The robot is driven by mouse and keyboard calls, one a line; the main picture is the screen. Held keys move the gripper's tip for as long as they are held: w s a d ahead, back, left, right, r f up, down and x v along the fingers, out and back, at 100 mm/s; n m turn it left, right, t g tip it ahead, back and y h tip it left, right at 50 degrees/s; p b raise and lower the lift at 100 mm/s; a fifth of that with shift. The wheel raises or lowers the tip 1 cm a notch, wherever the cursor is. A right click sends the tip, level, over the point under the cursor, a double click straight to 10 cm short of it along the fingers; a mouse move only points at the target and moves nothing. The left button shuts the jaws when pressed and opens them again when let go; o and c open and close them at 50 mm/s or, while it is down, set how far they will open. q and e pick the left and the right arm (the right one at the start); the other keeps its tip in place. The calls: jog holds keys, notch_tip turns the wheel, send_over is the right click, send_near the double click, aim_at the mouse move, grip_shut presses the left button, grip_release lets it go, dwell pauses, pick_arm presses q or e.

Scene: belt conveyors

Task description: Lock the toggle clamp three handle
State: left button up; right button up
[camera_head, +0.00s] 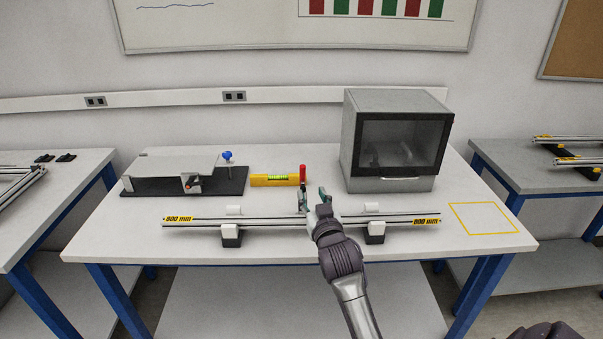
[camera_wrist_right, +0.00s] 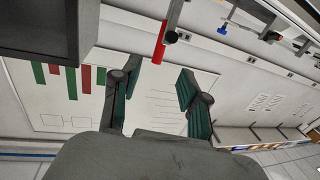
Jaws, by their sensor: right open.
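The toggle clamp's red handle (camera_head: 303,173) stands upright behind the long aluminium rail (camera_head: 270,221) at mid-table. It shows as a red bar at the top of the right wrist view (camera_wrist_right: 161,42), with dark metal clamp parts (camera_wrist_right: 171,37) by its end. My right gripper (camera_head: 313,197) is open and empty over the rail, just right of and in front of the handle. In the right wrist view its two green-padded fingers (camera_wrist_right: 158,78) are apart, and the handle lies beyond the gap between them. My left gripper is not in view.
A grey box with a dark window (camera_head: 397,140) stands behind right. A yellow level (camera_head: 275,180) lies left of the handle. A black-based fixture with a blue knob (camera_head: 228,156) is at the left. A yellow outlined square (camera_head: 484,218) at the right is empty.

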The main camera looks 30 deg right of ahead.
aim_at(303, 176)
jog(key=p+x, duration=0.1)
jog(key=x, duration=1)
jog(key=shift+w+f, duration=0.15)
grip_shut()
